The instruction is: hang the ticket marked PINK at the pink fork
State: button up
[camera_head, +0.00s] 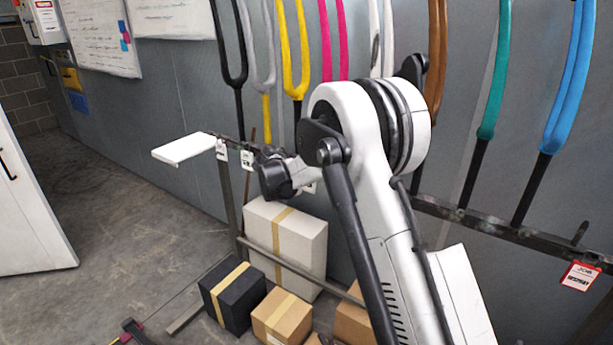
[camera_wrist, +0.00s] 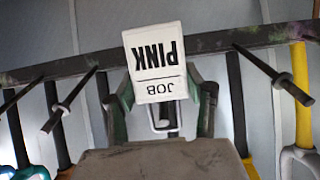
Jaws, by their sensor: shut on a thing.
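A white ticket marked PINK (camera_wrist: 158,68) shows upside down in the wrist view, with JOB and a line on it. My gripper (camera_wrist: 160,108) is shut on it, one dark green finger at each side. A wire loop shows between the fingers. In the head view my gripper (camera_head: 277,174) is beside the rail, and the held ticket cannot be made out. The pink fork (camera_head: 326,40) hangs on the wall behind my arm, its lower part hidden. In the wrist view the dark rail (camera_wrist: 225,40) crosses behind the ticket, with one peg (camera_wrist: 68,105) left and another peg (camera_wrist: 270,72) right.
Yellow (camera_head: 284,50), teal (camera_head: 493,85) and blue (camera_head: 570,85) forks hang along the wall. White tags (camera_head: 221,150) hang at the rail's left end. A red-edged ticket (camera_head: 580,276) hangs at right.

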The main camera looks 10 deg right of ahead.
jog(key=shift+w+d+f+b, duration=0.25)
jog(key=shift+f+b, duration=0.4)
jog(key=shift+w+d+f+b, duration=0.25)
jog(key=shift+f+b, duration=0.35)
jog(key=shift+b, duration=0.05)
jog(key=o, duration=1.1)
jog(key=shift+o, duration=0.2)
